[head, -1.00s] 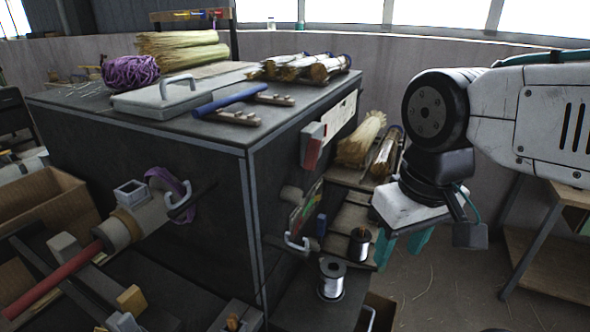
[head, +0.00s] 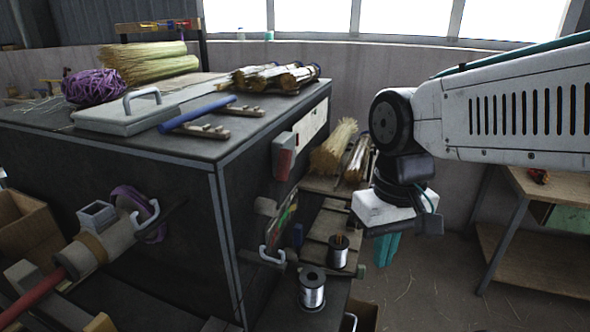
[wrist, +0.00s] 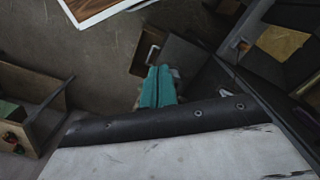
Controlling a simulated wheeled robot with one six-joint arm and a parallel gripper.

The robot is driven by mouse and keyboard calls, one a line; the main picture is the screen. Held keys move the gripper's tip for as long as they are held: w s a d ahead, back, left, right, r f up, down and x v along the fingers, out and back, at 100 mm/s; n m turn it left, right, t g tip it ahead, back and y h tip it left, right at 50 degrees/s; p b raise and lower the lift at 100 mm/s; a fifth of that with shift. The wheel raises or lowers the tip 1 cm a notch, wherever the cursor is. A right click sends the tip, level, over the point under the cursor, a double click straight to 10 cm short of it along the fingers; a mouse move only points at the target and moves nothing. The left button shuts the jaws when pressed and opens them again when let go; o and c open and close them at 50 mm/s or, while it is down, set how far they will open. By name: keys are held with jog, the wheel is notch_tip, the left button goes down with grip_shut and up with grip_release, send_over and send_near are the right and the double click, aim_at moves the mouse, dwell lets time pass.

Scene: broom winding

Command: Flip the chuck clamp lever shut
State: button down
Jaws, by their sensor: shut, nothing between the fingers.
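A grey chuck (head: 118,225) sticks out of the dark machine's left face, with a tan collar and a red broom handle (head: 22,302) running from it toward the lower left. A pale looped lever (head: 148,217) beside a purple ring stands at the chuck; it looks like the clamp lever, but I cannot tell its exact position. A similar pale loop (head: 270,255) is on the machine's right face. My gripper (head: 385,250) hangs pointing down, well to the right of the chuck, apart from everything. Its teal fingers are together and empty, also in the wrist view (wrist: 158,87).
The dark machine (head: 140,150) stands between my gripper and the chuck. Wire spools (head: 312,290) and broom bundles (head: 333,150) sit on shelves to its right. A wooden bench (head: 535,260) stands at the right. Floor is open below my gripper.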

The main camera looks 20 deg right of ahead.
jog(key=w+d+f+m+y, duration=0.1)
jog(key=w+f+m+y, duration=0.25)
jog(key=w+y, duration=0.35)
jog(key=w+d+f+m+y, duration=0.1)
jog(key=w+f+m+y, duration=0.3)
jog(key=w, duration=0.4)
jog(key=w+d+r+m+t+y, duration=0.1)
jog(key=w+d+r+t+y, duration=0.1)
jog(key=w+d+t, duration=0.2)
jog(key=w+d+r+m+t+y, duration=0.2)
jog(key=w+t, duration=0.4)
jog(key=w, duration=0.3)
jog(key=shift+w+d+r+y, duration=0.15)
jog(key=shift+d+r+y, duration=0.4)
jog(key=shift+d, duration=0.65)
jog(key=shift+a+f, duration=0.1)
jog(key=w+a+r, duration=0.2)
jog(key=a+r, duration=0.1)
jog(key=a, duration=0.7)
jog(key=shift+w+a, duration=0.4)
